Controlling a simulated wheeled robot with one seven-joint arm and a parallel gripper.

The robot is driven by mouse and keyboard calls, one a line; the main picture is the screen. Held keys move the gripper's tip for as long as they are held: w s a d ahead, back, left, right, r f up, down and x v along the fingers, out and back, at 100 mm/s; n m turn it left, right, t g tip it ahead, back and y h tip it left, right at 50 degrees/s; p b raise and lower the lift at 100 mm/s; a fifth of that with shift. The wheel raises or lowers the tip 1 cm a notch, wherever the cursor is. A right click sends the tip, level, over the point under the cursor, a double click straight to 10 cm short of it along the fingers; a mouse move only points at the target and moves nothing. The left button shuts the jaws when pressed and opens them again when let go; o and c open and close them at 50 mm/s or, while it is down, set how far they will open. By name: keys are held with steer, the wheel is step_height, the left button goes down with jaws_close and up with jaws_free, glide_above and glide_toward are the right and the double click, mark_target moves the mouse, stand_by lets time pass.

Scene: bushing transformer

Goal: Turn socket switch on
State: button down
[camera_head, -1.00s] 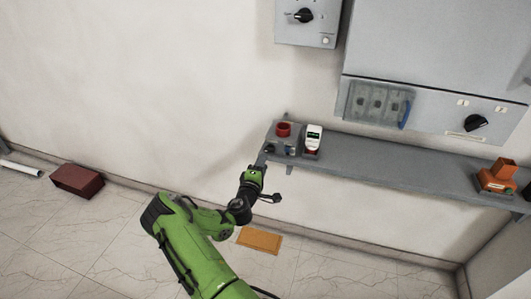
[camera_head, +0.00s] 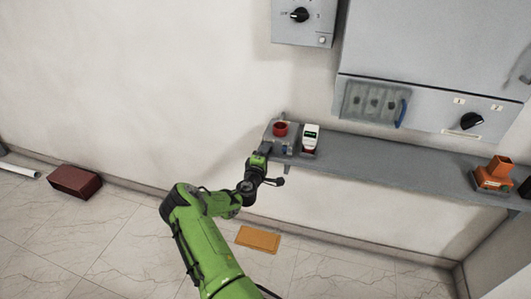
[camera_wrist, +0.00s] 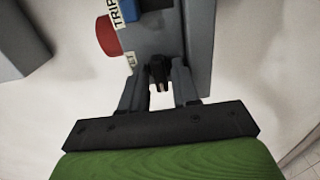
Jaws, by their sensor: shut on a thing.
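A grey socket box (camera_head: 290,140) with a round red button (camera_head: 280,129) on top sits at the left end of the wall shelf. In the wrist view, the red button (camera_wrist: 108,36) and a "TRIP" label (camera_wrist: 124,14) show at upper left. My gripper (camera_wrist: 158,72) is at the front of the box, its two dark fingers on either side of a small black switch knob (camera_wrist: 159,70). It is shut on this knob. In the head view, my gripper (camera_head: 264,153) hides the knob. The knob's exact turn position cannot be told.
A white handheld device (camera_head: 310,136) stands right beside the box. The grey shelf (camera_head: 390,165) runs right to an orange device (camera_head: 493,173). Grey cabinets (camera_head: 420,55) hang above. A dark red box (camera_head: 75,181) and a tan plate (camera_head: 258,239) lie on the floor.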

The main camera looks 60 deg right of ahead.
steer(key=shift+f, duration=0.1)
steer(key=shift+m+b, duration=7.45)
steer(key=shift+m, duration=1.45)
steer(key=c, duration=1.1)
jaws_free()
